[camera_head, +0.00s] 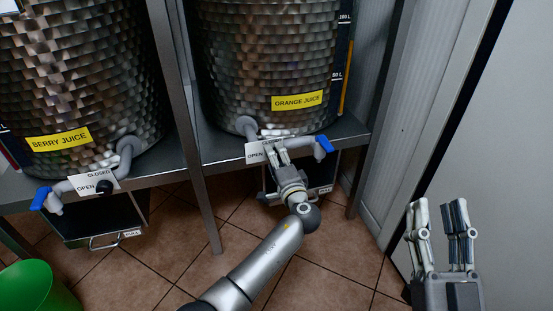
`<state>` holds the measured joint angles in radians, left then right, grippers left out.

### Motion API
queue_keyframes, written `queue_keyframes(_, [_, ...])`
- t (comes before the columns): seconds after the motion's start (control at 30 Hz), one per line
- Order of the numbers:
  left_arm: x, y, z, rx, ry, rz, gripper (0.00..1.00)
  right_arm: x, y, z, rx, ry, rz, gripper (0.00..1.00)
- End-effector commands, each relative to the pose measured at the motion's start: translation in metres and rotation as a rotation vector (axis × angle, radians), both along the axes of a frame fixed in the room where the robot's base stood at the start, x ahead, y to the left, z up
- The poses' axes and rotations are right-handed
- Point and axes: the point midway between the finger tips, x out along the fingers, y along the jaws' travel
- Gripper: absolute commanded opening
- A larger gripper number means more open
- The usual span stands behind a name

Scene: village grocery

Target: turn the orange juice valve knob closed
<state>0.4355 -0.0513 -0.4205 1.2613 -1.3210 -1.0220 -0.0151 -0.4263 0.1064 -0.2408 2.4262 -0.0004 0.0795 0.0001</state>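The orange juice tank (265,65) is a patterned metal drum with a yellow label (297,101). Its grey valve pipe (246,127) runs to a blue-ended spout (324,146). A white OPEN/CLOSED sign (256,152) sits at the valve. My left gripper (274,145) has its fingers up against this sign, over where the knob would be. They hide the knob, so I cannot tell its position or whether they grip it. My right gripper (440,203) is open and empty at the lower right, away from the valve, fingers pointing up.
The berry juice tank (78,70) stands left, with its own black knob (104,187) and blue-ended spout (41,198). A metal shelf (225,152) carries both tanks. Drawers (105,220) hang below. A green bin (35,285) stands lower left. A pale wall is right.

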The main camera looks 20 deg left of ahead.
Motion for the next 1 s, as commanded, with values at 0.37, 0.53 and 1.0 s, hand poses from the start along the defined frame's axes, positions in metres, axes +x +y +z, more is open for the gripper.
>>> queue_keyframes(0.37, [-0.002, -0.002, 0.001, -0.001, -0.002, 0.0, 0.58, 0.0, 0.0, 0.001, 0.0, -0.002, 0.0, 0.4])
queue_keyframes(0.53, [-0.021, -0.014, 0.001, -0.004, 0.0, -0.001, 0.58, 0.0, 0.0, 0.001, 0.0, -0.002, 0.0, 0.4])
queue_keyframes(1.0, [-0.092, -0.063, 0.004, -0.001, 0.0, -0.001, 0.58, 0.0, 0.0, 0.0, 0.0, -0.001, 0.0, 0.4])
